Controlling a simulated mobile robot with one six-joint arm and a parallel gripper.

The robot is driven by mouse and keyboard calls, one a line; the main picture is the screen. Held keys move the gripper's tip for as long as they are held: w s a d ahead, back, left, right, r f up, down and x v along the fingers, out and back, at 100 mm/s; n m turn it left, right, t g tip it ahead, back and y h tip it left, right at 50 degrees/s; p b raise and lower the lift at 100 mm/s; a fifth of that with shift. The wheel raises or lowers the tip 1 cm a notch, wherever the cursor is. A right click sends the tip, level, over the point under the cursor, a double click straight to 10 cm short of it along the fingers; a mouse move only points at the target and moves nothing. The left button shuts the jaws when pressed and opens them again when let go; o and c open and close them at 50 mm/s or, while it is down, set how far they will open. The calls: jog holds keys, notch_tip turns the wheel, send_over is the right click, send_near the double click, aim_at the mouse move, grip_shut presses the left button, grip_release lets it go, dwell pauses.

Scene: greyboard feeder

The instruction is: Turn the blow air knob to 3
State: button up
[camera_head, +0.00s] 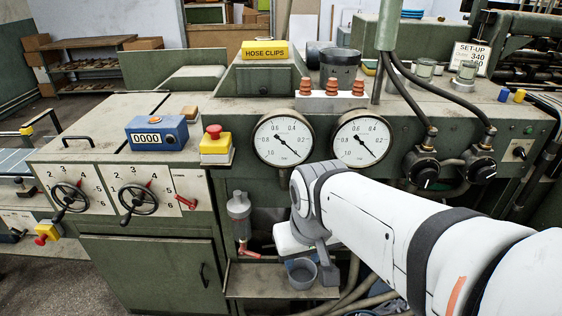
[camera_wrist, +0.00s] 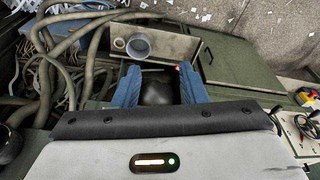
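Two black knobs with white marks sit below hoses at the right of the machine: a left one (camera_head: 422,170) and a right one (camera_head: 481,167). Two black handwheels, a left one (camera_head: 70,196) and a right one (camera_head: 137,199), sit on white dials numbered 1 to 6 with red pointers. I cannot read a blow air label on any of them. My gripper (camera_wrist: 158,72) shows two blue fingers spread apart in the wrist view, with no held object visible. It points down at the machine's lower front, away from knobs and handwheels. In the head view my arm mostly hides it.
A metal tray (camera_wrist: 180,46) with a grey cup (camera_wrist: 138,46) lies just beyond my fingers. Hoses (camera_wrist: 62,75) crowd the left of the wrist view. Two round gauges (camera_head: 283,138) (camera_head: 361,138), a red emergency button (camera_head: 214,131) and a blue counter (camera_head: 157,133) are on the machine.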

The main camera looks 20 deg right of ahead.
jog(key=shift+o, duration=1.2)
jog(key=w+d+f+n+t+b, duration=0.1)
jog(key=w+d+f+t+b, duration=0.2)
jog(key=w+f+b, duration=0.3)
jog(key=shift+w+f+n+h+b, duration=0.3)
jog(key=shift+f+b, duration=0.15)
jog(key=shift+b, duration=0.15)
jog(key=w+d+f+n+t+h+b, duration=0.2)
jog(key=w+d+t+b, duration=0.4)
jog(key=w+b, duration=0.3)
jog(key=w+d+f+n+t+h+b, duration=0.2)
jog(key=w+d+f+n+t+b, duration=0.3)
jog(key=w+b, duration=0.5)
jog(key=d+b, duration=0.1)
jog(key=d, duration=0.1)
jog(key=shift+w+d+t, duration=0.2)
jog(key=shift+d+t, duration=0.1)
jog(key=shift+t, duration=0.1)
